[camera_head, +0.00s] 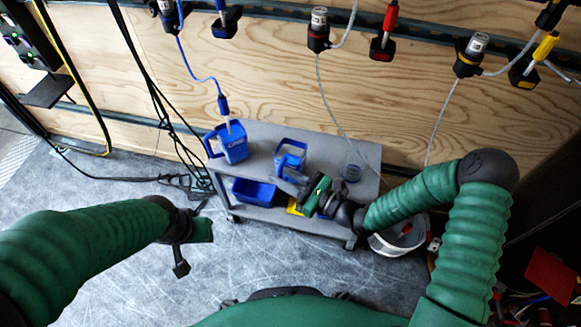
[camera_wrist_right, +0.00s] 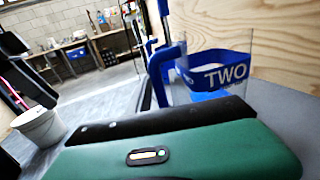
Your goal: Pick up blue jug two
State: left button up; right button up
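Blue jug two (camera_head: 292,150) stands on the grey cart's top, its blue handle on the side toward me. In the right wrist view it is a clear jug with a blue band reading "TWO" (camera_wrist_right: 228,72), upright, its handle (camera_wrist_right: 162,74) at left. My right gripper (camera_head: 307,190) is at the cart's near edge, just in front of the jug. Its green body hides the fingertips' surroundings in the wrist view, so I cannot tell whether it is open or touches the handle. My left gripper (camera_head: 184,248) hangs over the floor left of the cart, apart from the jugs; its opening is unclear.
Another blue jug (camera_head: 233,146) stands at the cart's left, a blue hose tool above it. A clear container (camera_head: 352,170) is at the right. A blue bin (camera_head: 254,193) sits on the lower shelf. A white bucket (camera_head: 385,246) stands beside the cart. Hoses hang along the wooden wall.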

jog(key=shift+a+r, duration=0.1)
jog(key=shift+a, duration=0.2)
jog(key=shift+c, duration=0.5)
grip_shut()
jog(key=shift+d, duration=0.1)
dwell(0.5)
